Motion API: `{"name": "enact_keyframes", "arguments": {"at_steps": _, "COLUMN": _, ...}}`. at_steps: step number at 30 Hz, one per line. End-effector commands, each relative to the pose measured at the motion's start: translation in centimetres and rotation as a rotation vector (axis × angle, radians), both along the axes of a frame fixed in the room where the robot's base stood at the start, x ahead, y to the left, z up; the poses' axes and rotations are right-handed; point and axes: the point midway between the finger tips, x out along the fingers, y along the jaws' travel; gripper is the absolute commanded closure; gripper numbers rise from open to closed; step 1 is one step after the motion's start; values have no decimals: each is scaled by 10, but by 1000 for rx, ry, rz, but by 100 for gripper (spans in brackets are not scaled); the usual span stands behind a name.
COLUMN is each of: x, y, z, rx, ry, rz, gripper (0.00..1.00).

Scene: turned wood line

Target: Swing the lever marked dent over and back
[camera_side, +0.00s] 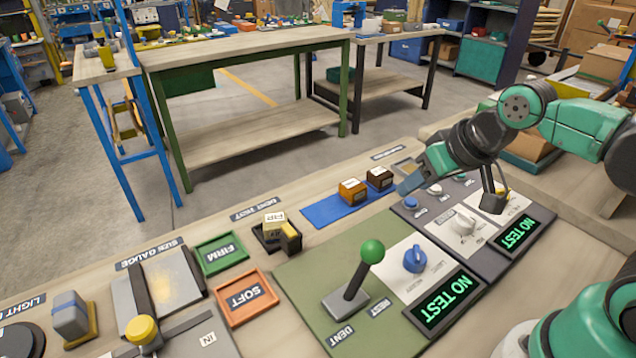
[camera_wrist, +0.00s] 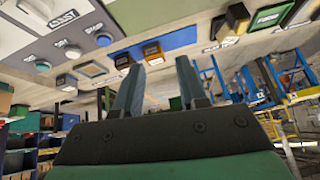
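The dent lever has a green ball knob (camera_side: 372,251) on a black shaft, rising from a grey base on a green panel (camera_side: 300,285). The shaft leans to the right in the side view. "DENT" and "REST" labels lie by the base. Beside it are a blue knob (camera_side: 415,259) and a green-lit display (camera_side: 447,301) reading "NO TEST". My gripper (camera_side: 406,178) is above the back of the bench, well behind the lever and apart from it. In the wrist view my gripper (camera_wrist: 157,80) has its fingers apart with nothing between them. The lever is not visible there.
A dark tray holding blocks (camera_side: 273,219), a green FIRM tray (camera_side: 222,253) and an orange SOFT tray (camera_side: 247,297) lie left. A second panel with a white knob (camera_side: 463,223) and display (camera_side: 519,233) stands right.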

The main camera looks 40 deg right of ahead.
Motion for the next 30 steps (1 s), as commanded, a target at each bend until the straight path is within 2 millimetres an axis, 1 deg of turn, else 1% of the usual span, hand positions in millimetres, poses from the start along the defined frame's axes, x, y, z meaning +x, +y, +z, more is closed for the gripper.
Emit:
{"name": "enact_keyframes", "arguments": {"at_steps": 1, "x": -2, "y": -6, "z": 0, "rx": 65, "ry": 45, "rz": -92, "gripper": 80}}
{"name": "enact_keyframes", "arguments": {"at_steps": 2, "x": -4, "y": -9, "z": 0, "rx": 120, "ry": 82, "rz": -164, "gripper": 88}}
{"name": "enact_keyframes", "arguments": {"at_steps": 3, "x": -8, "y": -14, "z": 0, "rx": 202, "ry": 137, "rz": -274, "gripper": 100}}
{"name": "enact_keyframes", "arguments": {"at_steps": 5, "x": -14, "y": -21, "z": 1, "rx": 340, "ry": 232, "rz": -457, "gripper": 100}}
{"name": "enact_keyframes", "arguments": {"at_steps": 6, "x": -18, "y": -24, "z": 3, "rx": 434, "ry": 299, "rz": -582, "gripper": 100}}
{"name": "enact_keyframes", "arguments": {"at_steps": 9, "x": -27, "y": -31, "z": 12, "rx": 652, "ry": 461, "rz": -871, "gripper": 100}}
{"name": "enact_keyframes", "arguments": {"at_steps": 12, "x": -33, "y": -37, "z": 23, "rx": 827, "ry": 607, "rz": -1100, "gripper": 100}}
{"name": "enact_keyframes", "arguments": {"at_steps": 15, "x": -38, "y": -42, "z": 33, "rx": 942, "ry": 720, "rz": -1254, "gripper": 100}}
{"name": "enact_keyframes", "arguments": {"at_steps": 18, "x": -41, "y": -45, "z": 40, "rx": 1005, "ry": 789, "rz": -1339, "gripper": 100}}
{"name": "enact_keyframes", "arguments": {"at_steps": 21, "x": -42, "y": -45, "z": 42, "rx": 1028, "ry": 818, "rz": -1371, "gripper": 100}}
{"name": "enact_keyframes", "arguments": {"at_steps": 30, "x": -42, "y": -44, "z": 42, "rx": 1026, "ry": 819, "rz": -1369, "gripper": 100}}
